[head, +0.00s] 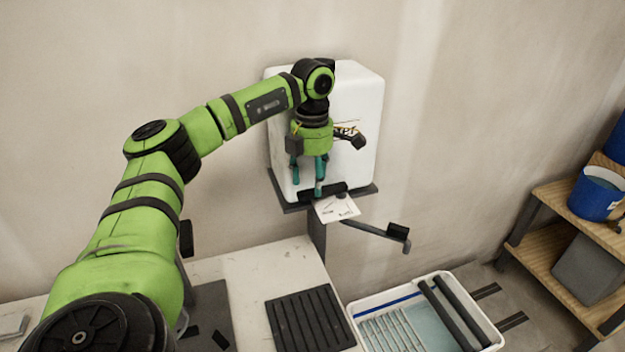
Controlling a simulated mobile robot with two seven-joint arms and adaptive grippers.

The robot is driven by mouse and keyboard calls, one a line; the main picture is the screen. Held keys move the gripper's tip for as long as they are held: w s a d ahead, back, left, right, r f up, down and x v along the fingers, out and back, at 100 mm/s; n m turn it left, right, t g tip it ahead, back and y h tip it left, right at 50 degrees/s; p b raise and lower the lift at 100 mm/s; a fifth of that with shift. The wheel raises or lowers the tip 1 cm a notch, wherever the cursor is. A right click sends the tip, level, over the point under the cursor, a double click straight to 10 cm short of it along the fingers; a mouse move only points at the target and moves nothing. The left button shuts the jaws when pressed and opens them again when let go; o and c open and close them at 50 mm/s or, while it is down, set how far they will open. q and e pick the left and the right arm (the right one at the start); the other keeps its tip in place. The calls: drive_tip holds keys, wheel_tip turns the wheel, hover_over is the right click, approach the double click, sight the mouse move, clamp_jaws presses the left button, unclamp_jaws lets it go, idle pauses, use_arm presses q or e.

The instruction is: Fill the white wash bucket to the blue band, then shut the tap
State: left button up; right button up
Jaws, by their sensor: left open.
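The white wash bucket (350,307) is a rectangular tub at the bottom centre, with a blue band (388,304) on its inner left wall. A ribbed grate and two dark rollers (452,310) cover part of its inside. A bluish-grey surface shows in it, but I cannot tell the water level. A dark pipe (370,229) with a black piece (397,232) and a down-turned end (406,247) reaches out above the bucket; no stream shows. My left gripper (308,176), open with teal fingers, is in front of the white wall tank (350,95), above a small card. My right gripper is out of view.
A white card (337,207) hangs below the tank's dark bracket (365,190). A black ribbed mat (310,318) lies on the pale worktop (262,264) left of the bucket. At right, wooden shelves (556,190) hold a blue bucket (594,198) and a grey container (588,270).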

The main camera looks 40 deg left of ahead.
use_arm(q)
drive_tip(key=shift+w+a+f, duration=0.1)
drive_tip(key=shift+f, duration=1.05)
clamp_jaws()
drive_tip(key=shift+d, duration=0.2)
